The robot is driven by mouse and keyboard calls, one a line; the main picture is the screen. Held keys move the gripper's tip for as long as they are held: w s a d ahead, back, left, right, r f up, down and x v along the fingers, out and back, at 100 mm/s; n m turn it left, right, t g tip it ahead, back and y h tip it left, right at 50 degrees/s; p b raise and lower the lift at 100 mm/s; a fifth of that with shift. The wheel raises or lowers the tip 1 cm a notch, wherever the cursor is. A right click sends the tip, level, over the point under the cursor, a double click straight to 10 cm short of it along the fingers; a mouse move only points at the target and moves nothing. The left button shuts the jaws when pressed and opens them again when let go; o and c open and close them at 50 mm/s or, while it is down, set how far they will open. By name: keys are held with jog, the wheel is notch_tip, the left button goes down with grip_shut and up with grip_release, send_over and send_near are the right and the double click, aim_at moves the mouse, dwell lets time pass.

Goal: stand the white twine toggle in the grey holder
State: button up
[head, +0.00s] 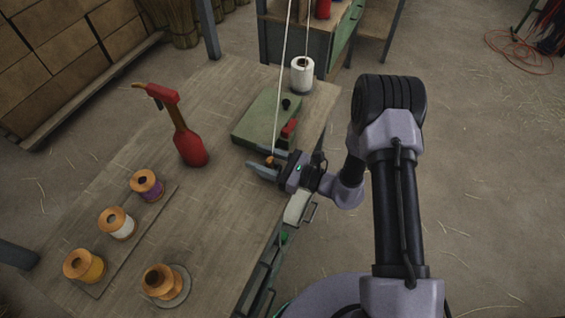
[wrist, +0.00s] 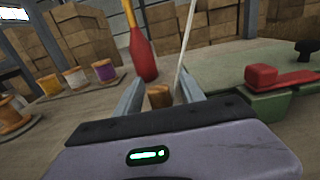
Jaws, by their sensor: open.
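The white twine (head: 283,85) runs down from above to a small brown toggle (head: 271,160) at its lower end. My gripper (head: 257,158) is open low over the right part of the bench, with the toggle between its two fingers. In the wrist view the toggle (wrist: 158,96) stands between the spread fingers, with the white twine (wrist: 184,40) rising beside it. I cannot tell whether either finger touches it. I cannot make out the grey holder for certain; a round grey plate (head: 178,296) lies under an orange spool at the front.
A green clamp block (head: 262,117) with a red lever (head: 289,128) and black knob stands just behind my gripper. Several spools (head: 117,224) sit front left. A white twine roll (head: 302,75) stands at the back.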

jog(key=p+v, duration=0.4)
jog(key=v, duration=1.3)
jog(key=s+a+r+n+g+h, duration=0.1)
jog(key=s+r+n+g+h, duration=0.25)
jog(key=r+n, duration=0.35)
jog(key=s+a+r+n+g+h, duration=0.15)
jog(key=s+r+n+g, duration=0.3)
jog(key=r, duration=0.45)
jog(key=s+d+r+n+t+h, duration=0.3)
jog(key=r+t+h, duration=0.1)
jog(key=r+h, duration=0.1)
jog(key=s+d+r+n+t+h, duration=0.3)
jog(key=d+r+t+h, duration=0.1)
jog(key=r, duration=0.3)
jog(key=shift+s+r+h, duration=0.25)
jog(key=shift+s+h, duration=0.1)
jog(key=shift+h, duration=0.15)
